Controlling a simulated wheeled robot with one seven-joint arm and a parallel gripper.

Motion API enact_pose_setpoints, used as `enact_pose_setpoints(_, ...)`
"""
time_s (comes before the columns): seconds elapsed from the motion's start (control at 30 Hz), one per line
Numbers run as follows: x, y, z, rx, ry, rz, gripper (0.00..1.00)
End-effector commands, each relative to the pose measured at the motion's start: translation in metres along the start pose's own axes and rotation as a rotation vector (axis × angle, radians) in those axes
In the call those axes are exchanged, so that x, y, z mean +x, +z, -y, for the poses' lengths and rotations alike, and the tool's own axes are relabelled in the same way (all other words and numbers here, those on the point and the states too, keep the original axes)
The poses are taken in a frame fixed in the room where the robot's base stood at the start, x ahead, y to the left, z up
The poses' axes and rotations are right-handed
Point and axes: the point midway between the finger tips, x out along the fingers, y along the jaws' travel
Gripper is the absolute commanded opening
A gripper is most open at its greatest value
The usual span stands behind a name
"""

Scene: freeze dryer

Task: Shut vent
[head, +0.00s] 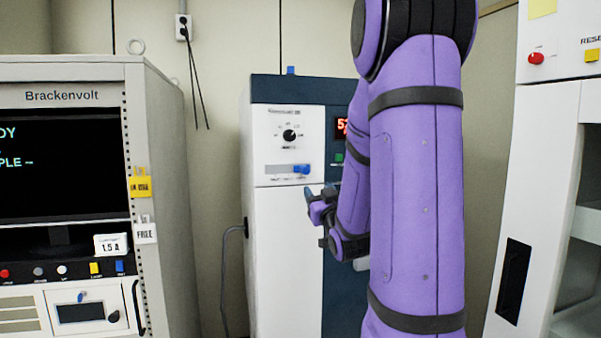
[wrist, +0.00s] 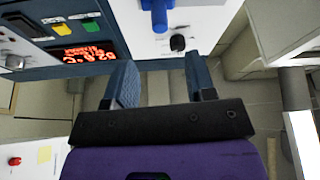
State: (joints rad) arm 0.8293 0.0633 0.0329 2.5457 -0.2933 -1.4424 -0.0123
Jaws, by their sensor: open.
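The freeze dryer is a white and dark blue cabinet (head: 285,240) in the middle of the head view. Its white panel has a black dial knob (head: 289,136) and, below it, a grey strip with a blue handle (head: 303,168) at its right end. I cannot read which control is marked vent. The wrist view appears upside down; it shows the blue handle (wrist: 158,15) at the top and the knob (wrist: 178,43) below it. My gripper (head: 313,202) is just below and right of the blue handle in the head view. In the wrist view my gripper (wrist: 159,75) is open, with nothing between its fingers.
A red-lit display (wrist: 82,54), a green button (wrist: 91,26) and a yellow button (wrist: 58,30) sit beside the panel. A Brackenvolt rack (head: 160,200) stands at left and a white unit (head: 530,150) at right. A cable (head: 228,280) runs beside the dryer.

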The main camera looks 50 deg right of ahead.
Motion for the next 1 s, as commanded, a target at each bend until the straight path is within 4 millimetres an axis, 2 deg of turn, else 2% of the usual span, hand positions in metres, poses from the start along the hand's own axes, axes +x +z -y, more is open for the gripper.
enact_pose_setpoints(0.17,0.013,-0.001,-0.001,-0.001,0.000,-0.009,0.51)
enact_pose_setpoints(0.63,0.090,-0.001,-0.001,0.000,0.000,-0.008,0.51)
enact_pose_setpoints(0.8,0.104,-0.001,-0.001,0.000,0.001,-0.006,0.51)
enact_pose_setpoints(1.0,0.108,-0.001,-0.001,0.000,0.001,-0.006,0.51)
